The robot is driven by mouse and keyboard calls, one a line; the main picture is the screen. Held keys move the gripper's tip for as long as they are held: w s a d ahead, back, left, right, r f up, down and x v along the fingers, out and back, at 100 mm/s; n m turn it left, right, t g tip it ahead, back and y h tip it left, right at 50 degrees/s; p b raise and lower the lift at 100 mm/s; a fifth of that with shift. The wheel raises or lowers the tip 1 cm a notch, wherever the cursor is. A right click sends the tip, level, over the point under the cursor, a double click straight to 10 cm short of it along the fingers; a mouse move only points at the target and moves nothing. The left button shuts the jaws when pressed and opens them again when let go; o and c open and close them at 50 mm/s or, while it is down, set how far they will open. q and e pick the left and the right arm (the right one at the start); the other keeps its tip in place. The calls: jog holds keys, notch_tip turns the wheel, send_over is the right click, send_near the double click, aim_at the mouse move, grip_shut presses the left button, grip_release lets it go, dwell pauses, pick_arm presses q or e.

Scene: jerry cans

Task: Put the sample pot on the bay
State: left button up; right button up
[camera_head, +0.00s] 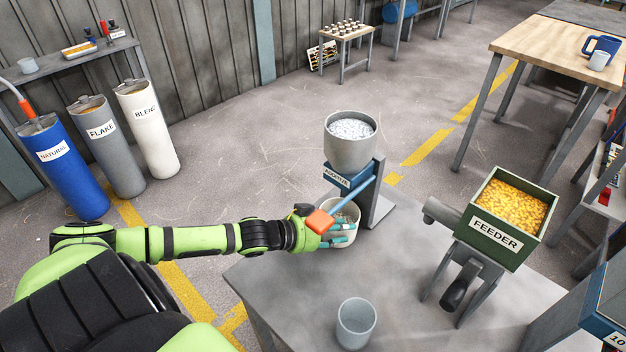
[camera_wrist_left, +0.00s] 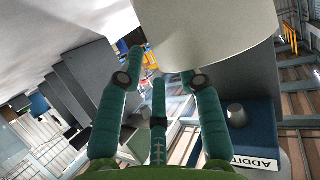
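A cream-white pot (camera_head: 345,212), which I take for the sample pot, stands under the additive dispenser (camera_head: 350,146). My left gripper (camera_head: 342,234) is at the pot's near side, with teal fingers overlapping it in the head view. In the left wrist view, the pot (camera_wrist_left: 215,25) fills the top and the left gripper's fingers (camera_wrist_left: 163,68) are apart, with background showing between them. They reach its edge; contact is unclear. The dispenser's orange-ended lever (camera_head: 320,221) partly hides the pot and fingers. I cannot identify the bay with certainty. My right gripper is out of view.
A grey cup (camera_head: 356,322) stands near the grey table's (camera_head: 290,290) front edge. A green feeder (camera_head: 503,222) full of yellow pellets is to the right. A blue machine (camera_head: 604,305) is at the lower right corner. The table between cup and feeder is clear.

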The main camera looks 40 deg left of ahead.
pick_arm(q)
jog(key=p+v, duration=0.2)
jog(key=v, duration=0.7)
jog(key=shift+s+p, duration=0.2)
jog(key=shift+p, duration=0.1)
